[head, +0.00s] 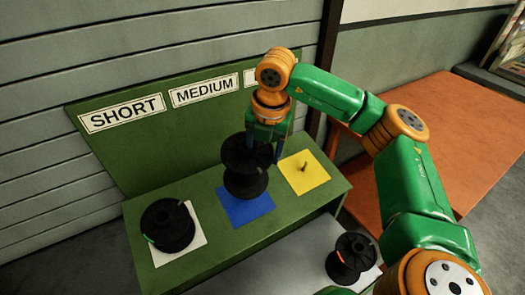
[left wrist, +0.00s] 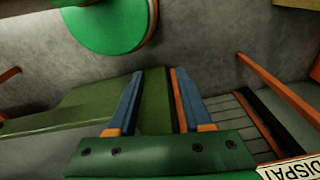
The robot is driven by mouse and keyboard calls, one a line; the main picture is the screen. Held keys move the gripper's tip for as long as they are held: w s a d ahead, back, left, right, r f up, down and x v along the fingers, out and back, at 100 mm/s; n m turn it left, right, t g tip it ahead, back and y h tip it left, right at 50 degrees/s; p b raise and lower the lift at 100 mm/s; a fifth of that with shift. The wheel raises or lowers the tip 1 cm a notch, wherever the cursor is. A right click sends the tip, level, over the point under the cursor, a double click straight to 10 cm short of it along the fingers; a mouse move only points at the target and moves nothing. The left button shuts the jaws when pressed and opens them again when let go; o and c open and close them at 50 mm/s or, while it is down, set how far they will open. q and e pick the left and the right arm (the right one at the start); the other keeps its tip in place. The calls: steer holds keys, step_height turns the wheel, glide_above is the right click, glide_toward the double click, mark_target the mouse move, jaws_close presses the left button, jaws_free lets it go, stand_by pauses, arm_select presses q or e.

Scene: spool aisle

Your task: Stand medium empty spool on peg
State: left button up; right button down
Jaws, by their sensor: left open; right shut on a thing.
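The medium spool (head: 246,168) is black, upright and empty-looking. It is at or just above the blue square (head: 250,212) below the MEDIUM sign (head: 204,90). It hides any peg there, and I cannot tell whether it touches the square. My right gripper (head: 264,145) is shut on this spool from behind and to the right, its blue fingers partly hidden. My left gripper (left wrist: 160,82) shows in the left wrist view, open and empty, with its two blue fingers apart.
A black spool (head: 168,226) sits on a white square at the left of the green bench (head: 215,240). A yellow square (head: 316,180) with a bare peg (head: 303,168) lies at the right. Another spool (head: 351,258) stands lower right. An orange table (head: 450,130) is beyond my right arm.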

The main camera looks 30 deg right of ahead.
steer(key=b, duration=0.4)
glide_above(259, 181)
steer(key=s, duration=0.1)
step_height(259, 181, down, 6)
steer(key=shift+s+r, duration=0.15)
stand_by(1.0)
steer(key=shift+f+b, duration=0.25)
steer(key=shift+b, duration=0.1)
steer(key=shift+w+f+b, duration=0.2)
steer(key=shift+f+b, duration=0.6)
steer(key=shift+f, duration=0.25)
steer(key=shift+w+f+b, duration=0.25)
steer(key=shift+f+b, duration=0.55)
steer(key=shift+f, duration=0.3)
steer(key=shift+w+f+b, duration=0.2)
steer(key=shift+f+b, duration=0.6)
steer(key=shift+f, duration=0.25)
jaws_free()
steer(key=shift+s, duration=0.1)
